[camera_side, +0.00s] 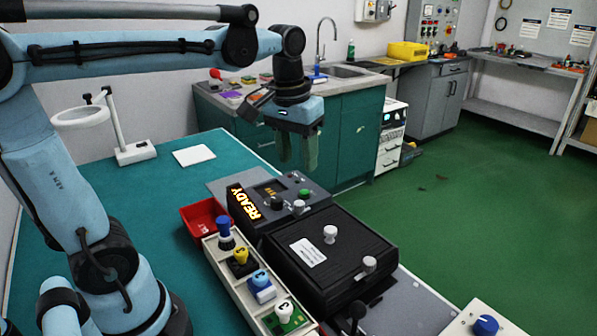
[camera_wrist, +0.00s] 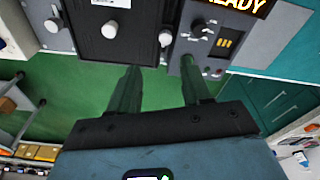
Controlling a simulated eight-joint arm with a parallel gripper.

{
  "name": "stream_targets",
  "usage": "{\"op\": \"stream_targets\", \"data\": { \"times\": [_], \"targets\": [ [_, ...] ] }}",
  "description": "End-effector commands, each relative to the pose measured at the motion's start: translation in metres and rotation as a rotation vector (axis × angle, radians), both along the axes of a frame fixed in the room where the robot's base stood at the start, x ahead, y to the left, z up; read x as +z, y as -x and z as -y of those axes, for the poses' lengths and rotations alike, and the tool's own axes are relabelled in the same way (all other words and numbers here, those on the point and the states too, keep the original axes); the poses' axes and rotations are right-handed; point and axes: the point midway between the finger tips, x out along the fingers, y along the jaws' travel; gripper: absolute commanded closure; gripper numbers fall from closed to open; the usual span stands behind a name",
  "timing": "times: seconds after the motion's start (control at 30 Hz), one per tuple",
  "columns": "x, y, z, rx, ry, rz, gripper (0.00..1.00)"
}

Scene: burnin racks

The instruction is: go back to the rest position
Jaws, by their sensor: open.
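My gripper (camera_side: 297,152) is raised in the side view, above and behind the control box with the lit READY sign (camera_side: 247,203). Its two green fingers are apart with nothing between them. In the wrist view, my gripper (camera_wrist: 160,80) also shows empty, with green floor between the fingers. The control box (camera_wrist: 205,45) and the black lidded box (camera_wrist: 115,40) are at the top of that view. The black box (camera_side: 325,265) is closed, with white knobs on it. My gripper touches nothing that I can see.
A cream rack (camera_side: 235,285) holds several coloured-knob modules, beside a red bin (camera_side: 203,216). A white card (camera_side: 194,155) and a ring magnifier lamp (camera_side: 130,140) are on the teal bench. A counter with a sink (camera_side: 345,72) stands behind. Green floor is clear at right.

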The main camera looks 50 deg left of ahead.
Motion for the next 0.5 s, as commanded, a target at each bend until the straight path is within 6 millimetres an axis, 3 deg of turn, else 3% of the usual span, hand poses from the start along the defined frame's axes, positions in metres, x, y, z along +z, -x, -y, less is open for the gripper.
{"op": "stream_targets", "data": {
  "times": [0.3, 0.5],
  "targets": [
    [-0.043, 0.036, 0.026, -0.207, -0.063, 0.316, 0.52],
    [-0.063, 0.048, 0.035, -0.289, -0.096, 0.451, 0.52]
  ]
}}
